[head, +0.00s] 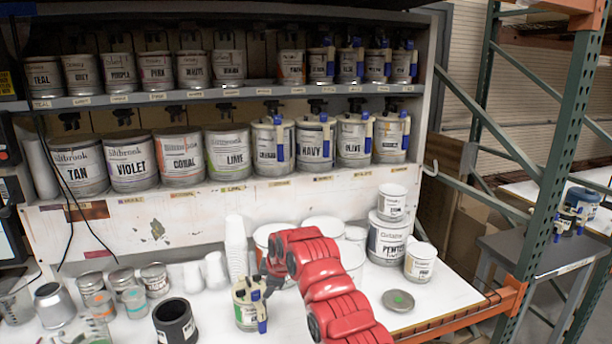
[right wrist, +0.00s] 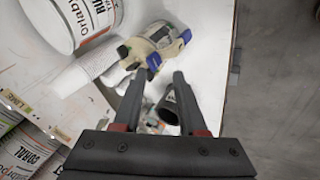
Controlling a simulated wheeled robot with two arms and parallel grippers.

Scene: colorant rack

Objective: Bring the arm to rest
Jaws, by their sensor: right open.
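My right arm, red, reaches in from the bottom of the head view over the white worktop (head: 455,290). My right gripper (head: 268,277) is small and partly hidden by the arm there, close to a small can with a blue clip (head: 247,312). In the right wrist view my right gripper (right wrist: 160,75) is open, with two dark fingers apart and nothing held. The same can (right wrist: 160,45) shows just past the fingertips, and a black cup (right wrist: 172,108) shows below, between the fingers. My left gripper is not in view.
A two-shelf rack (head: 205,190) of labelled cans stands behind. White cup stacks (head: 236,245) and a black cup (head: 174,322) stand near the gripper. Cans (head: 388,240) stand to the right. A green lid (head: 398,299) lies on the worktop, with bare surface around it.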

